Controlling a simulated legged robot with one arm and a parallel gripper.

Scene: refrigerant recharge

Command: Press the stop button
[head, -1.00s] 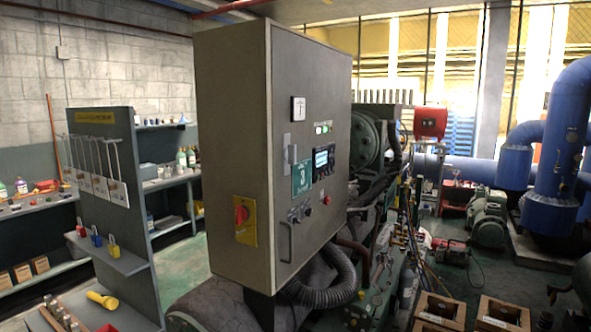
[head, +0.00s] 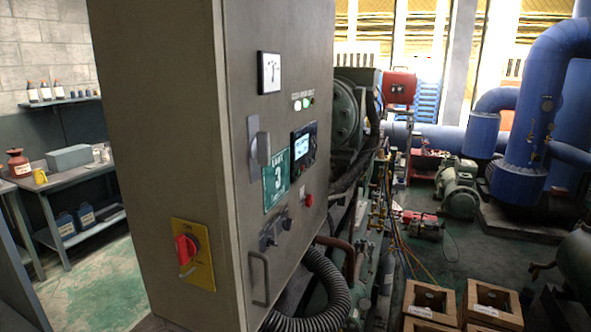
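A tall grey control cabinet (head: 160,130) fills the left middle of the head view. Its door faces right and is seen at a slant. A small red button (head: 308,200) sits low on the door, to the right of two dark selector knobs (head: 276,230). A red rotary switch on a yellow plate (head: 194,256) is on the cabinet's left side face. Above the button are a lit display panel (head: 303,151) and a green plate marked 3 (head: 277,180). My gripper is not in view.
A door handle (head: 258,278) and a black corrugated hose (head: 318,297) are below the door controls. Wooden crates (head: 432,303) stand on the floor at lower right. Blue pipes (head: 522,130) rise at right. A workbench (head: 75,175) is behind at left.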

